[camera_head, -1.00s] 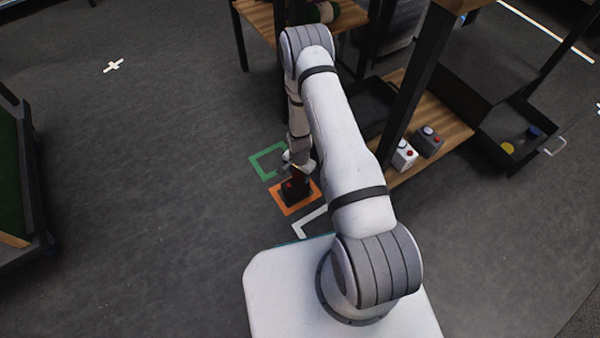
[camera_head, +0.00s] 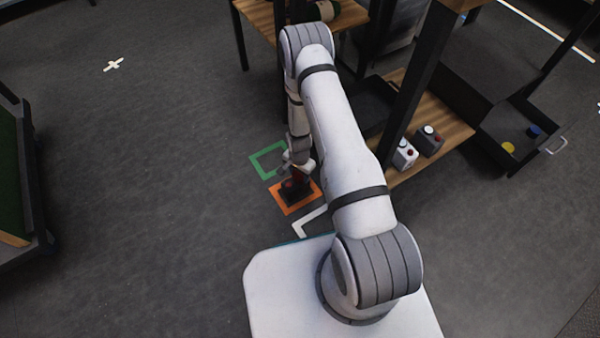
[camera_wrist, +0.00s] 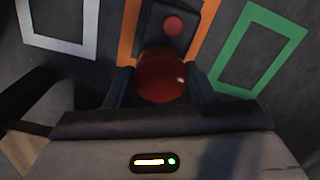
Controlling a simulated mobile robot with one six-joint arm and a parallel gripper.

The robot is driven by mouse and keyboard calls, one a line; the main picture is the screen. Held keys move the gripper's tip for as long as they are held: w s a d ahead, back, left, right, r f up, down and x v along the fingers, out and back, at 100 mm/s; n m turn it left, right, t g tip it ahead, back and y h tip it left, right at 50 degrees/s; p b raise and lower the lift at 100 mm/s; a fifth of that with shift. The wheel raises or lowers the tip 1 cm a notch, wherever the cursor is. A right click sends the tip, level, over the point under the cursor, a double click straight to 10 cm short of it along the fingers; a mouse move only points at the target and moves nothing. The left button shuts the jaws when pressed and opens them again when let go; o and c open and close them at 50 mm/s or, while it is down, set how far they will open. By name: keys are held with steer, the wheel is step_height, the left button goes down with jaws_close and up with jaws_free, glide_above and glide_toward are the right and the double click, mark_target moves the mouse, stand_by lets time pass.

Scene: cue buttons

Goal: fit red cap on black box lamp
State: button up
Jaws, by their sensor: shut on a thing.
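The black box (camera_head: 295,195) sits on the floor inside the orange outline. In the wrist view the black box (camera_wrist: 185,42) shows a red button (camera_wrist: 173,25) on its top. My gripper (camera_wrist: 162,84) is shut on the round, glossy red cap (camera_wrist: 163,76), with one finger on each side of it. The cap is over the near end of the box and hides the lamp there. I cannot tell whether the cap touches the lamp. In the head view my gripper is low over the box and partly hides it.
A green outline (camera_head: 256,161) and a white outline (camera_head: 302,229) flank the orange outline (camera_head: 285,208). A white box (camera_head: 404,155) and a grey box (camera_head: 429,141) stand on the wooden shelf to the right. An open drawer holds a yellow disc (camera_head: 508,148) and a blue one (camera_head: 533,131).

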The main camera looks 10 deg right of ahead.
mark_target(299, 174)
steer(key=shift+f+b, duration=0.5)
steer(key=shift+f, duration=0.1)
steer(key=o, duration=0.7)
steer(key=shift+r+p, duration=3.55)
steer(key=shift+r, duration=2)
